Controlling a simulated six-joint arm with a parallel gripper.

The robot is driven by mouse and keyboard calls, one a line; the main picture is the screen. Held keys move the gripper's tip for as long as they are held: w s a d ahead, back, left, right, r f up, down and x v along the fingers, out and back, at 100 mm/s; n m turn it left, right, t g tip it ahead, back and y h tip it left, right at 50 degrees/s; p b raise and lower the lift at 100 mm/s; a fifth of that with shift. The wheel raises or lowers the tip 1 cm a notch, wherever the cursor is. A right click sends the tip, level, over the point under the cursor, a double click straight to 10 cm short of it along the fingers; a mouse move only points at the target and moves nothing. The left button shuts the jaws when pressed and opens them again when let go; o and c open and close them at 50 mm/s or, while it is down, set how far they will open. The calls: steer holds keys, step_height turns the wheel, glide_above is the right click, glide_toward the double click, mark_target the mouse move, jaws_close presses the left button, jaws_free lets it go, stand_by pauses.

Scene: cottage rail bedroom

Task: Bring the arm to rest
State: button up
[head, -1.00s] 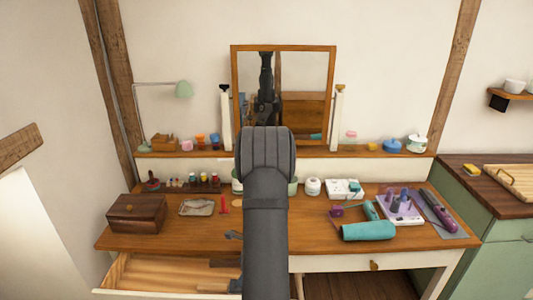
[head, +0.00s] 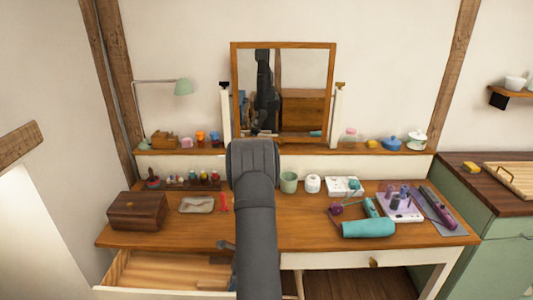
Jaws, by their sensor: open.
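My dark grey arm rises from the bottom centre of the head view, in front of the dressing table (head: 290,235). My gripper (head: 226,245) is mostly hidden behind my arm. Only a small grey part of it shows at the arm's left side, above the pulled-out drawer (head: 160,271). It is open, and I see nothing held in it. My arm also shows as a dark reflection in the mirror (head: 293,70).
A brown wooden box (head: 137,211) and a folded pouch (head: 197,205) lie left of my arm.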

steer(key=w+a+r+n, duration=0.1)
steer(key=w+a+r, duration=0.1)
steer(key=r, duration=0.4)
steer(key=w+a+r, duration=0.2)
steer(key=a+r, duration=0.1)
steer(key=r, duration=0.4)
steer(key=w+d+r, duration=0.3)
steer(key=w+d, duration=0.2)
steer(key=d, duration=0.3)
steer(key=w+d+r+m, duration=0.1)
steer(key=w+d+r, duration=0.3)
steer(key=d, duration=0.5)
steer(key=shift+w+d, duration=0.2)
steer(key=shift+w, duration=0.45)
